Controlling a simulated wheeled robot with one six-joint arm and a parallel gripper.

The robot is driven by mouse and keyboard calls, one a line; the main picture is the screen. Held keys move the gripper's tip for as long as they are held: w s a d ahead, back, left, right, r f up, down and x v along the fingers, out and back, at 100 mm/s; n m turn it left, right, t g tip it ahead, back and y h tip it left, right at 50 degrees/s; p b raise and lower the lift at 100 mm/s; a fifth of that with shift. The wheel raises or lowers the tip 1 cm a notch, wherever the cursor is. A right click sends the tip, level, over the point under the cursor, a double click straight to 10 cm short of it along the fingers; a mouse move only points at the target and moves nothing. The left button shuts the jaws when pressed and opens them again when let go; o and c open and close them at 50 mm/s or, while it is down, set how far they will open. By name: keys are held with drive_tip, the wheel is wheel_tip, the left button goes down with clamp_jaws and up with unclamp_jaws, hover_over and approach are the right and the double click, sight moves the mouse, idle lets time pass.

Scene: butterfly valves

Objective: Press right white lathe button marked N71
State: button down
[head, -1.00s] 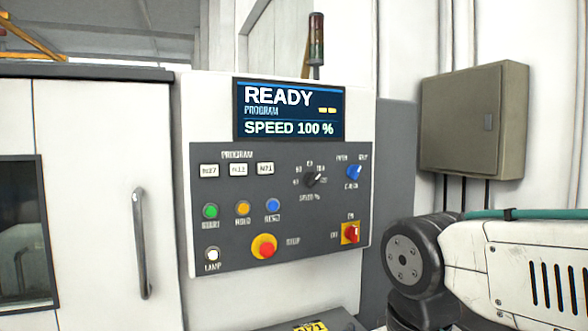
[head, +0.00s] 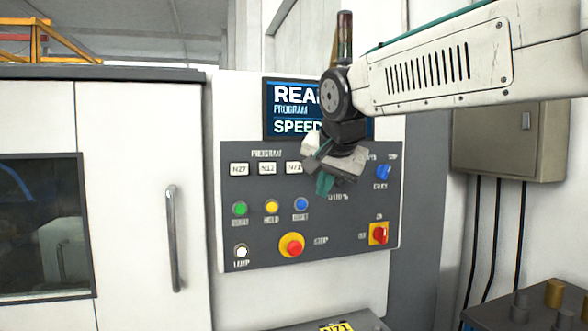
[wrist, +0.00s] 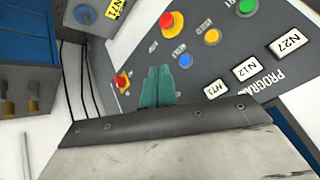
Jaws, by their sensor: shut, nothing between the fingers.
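The white N71 button (head: 293,168) is the rightmost of the three white program buttons on the grey lathe panel (head: 340,240). Its right edge lies close behind my gripper in the head view. It also shows in the wrist view (wrist: 215,90), to the right of my fingers. The N12 button (head: 267,169) and N27 button (head: 239,169) sit to its left. My gripper (head: 325,184) is shut and empty, with green fingertips, in front of the panel just right of and slightly below N71. The fingers also show in the wrist view (wrist: 158,84). I cannot tell whether they touch the panel.
Below are green, yellow and blue buttons (head: 301,204), a red stop button (head: 291,245) and a red-yellow switch (head: 379,233). A blue knob (head: 383,172) is to the right. My arm covers part of the display (head: 290,107). A grey wall box (head: 510,140) stands right.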

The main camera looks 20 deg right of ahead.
sight(294, 167)
drive_tip(key=shift+m+t, duration=0.5)
drive_tip(key=shift+m, duration=0.1)
drive_tip(key=w+r, duration=0.1)
drive_tip(key=w, duration=0.1)
drive_tip(key=w+a+r, duration=0.1)
drive_tip(key=r, duration=0.1)
drive_tip(key=shift+w, duration=0.4)
drive_tip(key=w, duration=0.8)
drive_tip(key=shift+w, duration=0.4)
drive_tip(key=shift+w, duration=0.15)
idle(0.8)
drive_tip(key=shift+w, duration=0.25)
drive_tip(key=shift+w, duration=0.4)
idle(0.7)
drive_tip(key=shift+s, duration=0.85)
